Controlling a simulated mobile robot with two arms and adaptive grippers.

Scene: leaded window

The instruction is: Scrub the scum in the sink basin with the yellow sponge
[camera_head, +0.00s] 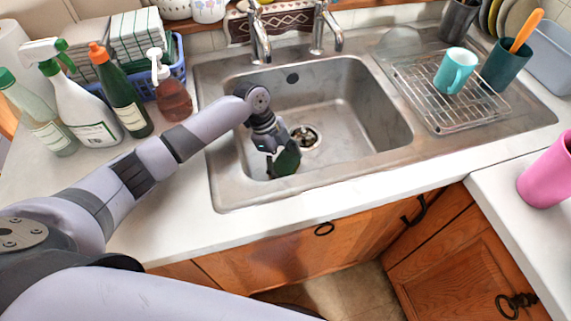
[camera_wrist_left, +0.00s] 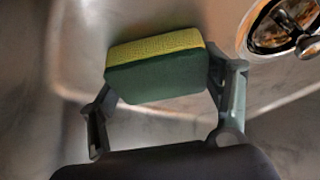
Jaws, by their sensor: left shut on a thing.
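The steel sink basin (camera_head: 352,112) is in the middle of the head view, with its drain (camera_head: 306,139) in the floor. My left gripper (camera_head: 283,158) reaches down inside the basin, near its front left and beside the drain. It is shut on the sponge (camera_head: 286,161), whose dark green side shows in the head view. In the left wrist view the sponge (camera_wrist_left: 156,68) is yellow on one face and green on the other, held between both fingers. The drain (camera_wrist_left: 283,27) shows at the upper right there. I cannot tell whether the sponge touches the basin. Scum is not clearly visible.
Two taps (camera_head: 325,28) stand behind the basin. A wire rack (camera_head: 450,92) with a turquoise mug (camera_head: 455,70) is on the right drainboard. A soap dispenser (camera_head: 171,92), a green bottle (camera_head: 120,92) and a spray bottle (camera_head: 80,105) stand left. A pink cup (camera_head: 548,172) is far right.

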